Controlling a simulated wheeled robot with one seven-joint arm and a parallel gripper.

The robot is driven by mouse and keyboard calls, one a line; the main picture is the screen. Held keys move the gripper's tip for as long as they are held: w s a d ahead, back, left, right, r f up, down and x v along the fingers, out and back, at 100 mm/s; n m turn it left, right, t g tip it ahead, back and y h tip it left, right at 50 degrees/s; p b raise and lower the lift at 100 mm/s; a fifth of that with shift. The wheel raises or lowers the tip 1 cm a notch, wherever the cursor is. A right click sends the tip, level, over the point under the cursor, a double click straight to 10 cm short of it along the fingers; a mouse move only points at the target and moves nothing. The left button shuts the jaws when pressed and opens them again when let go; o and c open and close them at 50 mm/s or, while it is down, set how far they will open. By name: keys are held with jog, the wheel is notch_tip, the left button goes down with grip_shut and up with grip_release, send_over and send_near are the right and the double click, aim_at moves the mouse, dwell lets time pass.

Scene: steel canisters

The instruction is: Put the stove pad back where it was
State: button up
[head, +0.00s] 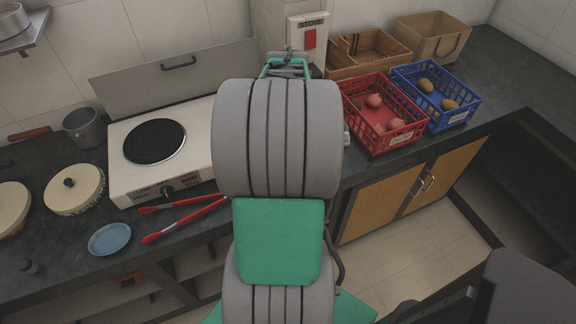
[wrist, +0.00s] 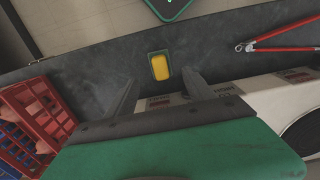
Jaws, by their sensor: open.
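Nothing is held between the fingers. The head view hides the pad and fingers behind my arm. A white plate marked STOVE with a red patch (head: 310,38) is on the wall column behind.
The white stove (head: 122,178) with a black round plate is left of my arm. Red tongs (head: 186,219) lie before it. A red crate (head: 357,125) and a blue crate (head: 465,99) stand right. A blue dish (head: 110,239) lies at the front left.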

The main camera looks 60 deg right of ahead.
jog(key=w+a+r+n+t, duration=0.1)
jog(key=w+a+r+n, duration=0.2)
jog(key=a, duration=0.6)
jog(key=w+a+r+n+t, duration=0.1)
jog(key=w+a+r, duration=0.2)
jog(key=w+a, duration=0.45)
jog(key=s+a+n+t, duration=0.1)
jog(key=s+a+n, duration=0.1)
jog(key=a, duration=1.3)
jog(key=shift+s, duration=0.65)
